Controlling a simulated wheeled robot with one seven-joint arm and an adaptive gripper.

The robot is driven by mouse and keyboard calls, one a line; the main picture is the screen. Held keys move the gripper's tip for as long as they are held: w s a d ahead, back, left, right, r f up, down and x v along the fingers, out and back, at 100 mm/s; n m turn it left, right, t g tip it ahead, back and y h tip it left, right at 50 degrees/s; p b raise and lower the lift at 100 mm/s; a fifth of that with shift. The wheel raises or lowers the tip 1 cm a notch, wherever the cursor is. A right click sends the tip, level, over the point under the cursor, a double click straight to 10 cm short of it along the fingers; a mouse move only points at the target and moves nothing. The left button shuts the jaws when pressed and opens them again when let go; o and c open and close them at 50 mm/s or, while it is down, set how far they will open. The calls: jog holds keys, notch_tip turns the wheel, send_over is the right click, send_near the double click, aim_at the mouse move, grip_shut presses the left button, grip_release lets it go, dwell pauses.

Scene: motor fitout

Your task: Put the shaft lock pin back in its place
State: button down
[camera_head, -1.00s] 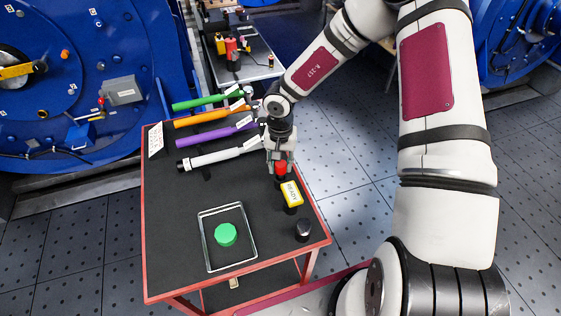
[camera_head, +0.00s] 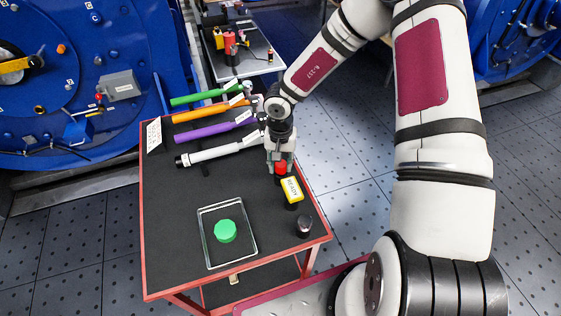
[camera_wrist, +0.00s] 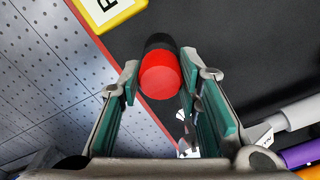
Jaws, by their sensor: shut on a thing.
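A red-topped cylinder (camera_head: 281,168) with a black lower part is at the right side of the black-topped cart, behind the yellow READY block. In the wrist view its round red top (camera_wrist: 160,80) shows between the fingertips. My gripper (camera_head: 280,160) is shut on it, with the green finger pads (camera_wrist: 160,85) on either side. The cylinder looks upright at the cart top; I cannot tell whether its base touches it. No label on it is readable, so I cannot confirm it is the shaft lock pin. The pin's place is not clearly identifiable.
The yellow READY block (camera_head: 291,187) and a dark knob (camera_head: 304,226) stand close by. Green, orange, purple and white (camera_head: 215,152) tagged rods lie along the cart's back. A clear tray (camera_head: 245,253) holds a green disc (camera_head: 225,231). A blue machine (camera_head: 125,45) stands behind left.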

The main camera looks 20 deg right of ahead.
jog(key=shift+f, duration=0.6)
jog(key=c, duration=1.1)
grip_release()
notch_tip(320, 180, up, 12)
